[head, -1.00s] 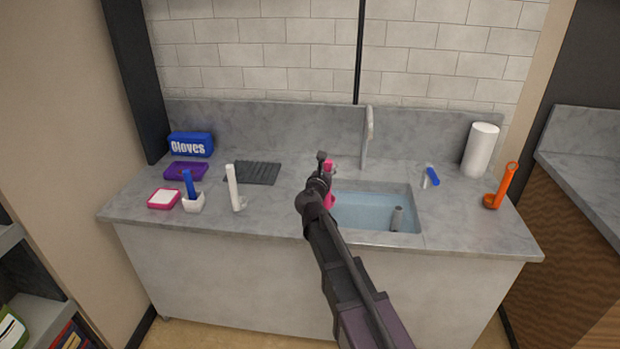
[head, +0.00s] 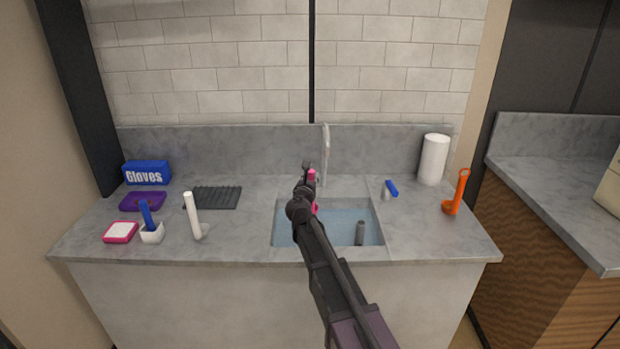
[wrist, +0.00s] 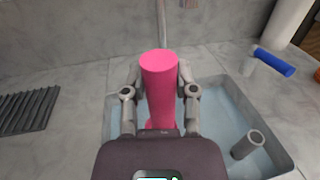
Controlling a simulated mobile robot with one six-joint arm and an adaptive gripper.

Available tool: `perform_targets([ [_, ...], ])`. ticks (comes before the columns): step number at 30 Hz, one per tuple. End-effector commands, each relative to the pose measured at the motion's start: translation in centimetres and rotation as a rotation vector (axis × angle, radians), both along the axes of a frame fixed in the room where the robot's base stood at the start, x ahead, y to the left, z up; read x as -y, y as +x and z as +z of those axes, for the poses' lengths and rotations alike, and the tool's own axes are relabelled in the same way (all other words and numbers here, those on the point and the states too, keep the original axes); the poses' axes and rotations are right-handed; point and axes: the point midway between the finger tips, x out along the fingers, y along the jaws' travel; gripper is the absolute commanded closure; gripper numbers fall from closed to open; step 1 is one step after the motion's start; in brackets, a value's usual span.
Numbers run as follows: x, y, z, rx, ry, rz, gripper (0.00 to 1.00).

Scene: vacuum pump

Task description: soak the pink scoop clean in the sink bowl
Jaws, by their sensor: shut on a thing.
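The pink scoop (wrist: 160,85) stands upright in the wrist view, its handle between the two fingers of my gripper (wrist: 160,100). My gripper is shut on it. In the head view only bits of the pink scoop (head: 312,177) show past my arm. The sink bowl (head: 375,231) holds bluish water. The scoop is over the left part of the sink; its lower end is mostly hidden by my gripper and arm, so I cannot tell whether it touches the water. A grey cylinder (head: 360,232) stands in the sink's right part.
A faucet (head: 325,155) rises behind the sink. Left are a black ridged mat (head: 214,197), a white upright scoop (head: 193,215) and a blue gloves box (head: 146,172). Right are a blue-handled item (head: 391,188), an orange scoop (head: 457,192) and a paper roll (head: 433,158).

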Motion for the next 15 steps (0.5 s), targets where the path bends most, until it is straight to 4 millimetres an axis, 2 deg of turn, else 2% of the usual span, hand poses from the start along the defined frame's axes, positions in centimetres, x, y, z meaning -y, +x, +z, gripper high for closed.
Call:
perform_targets([
  [15,0.0,0.0,-2.5,0.000,0.000,0.000,1.00],
])
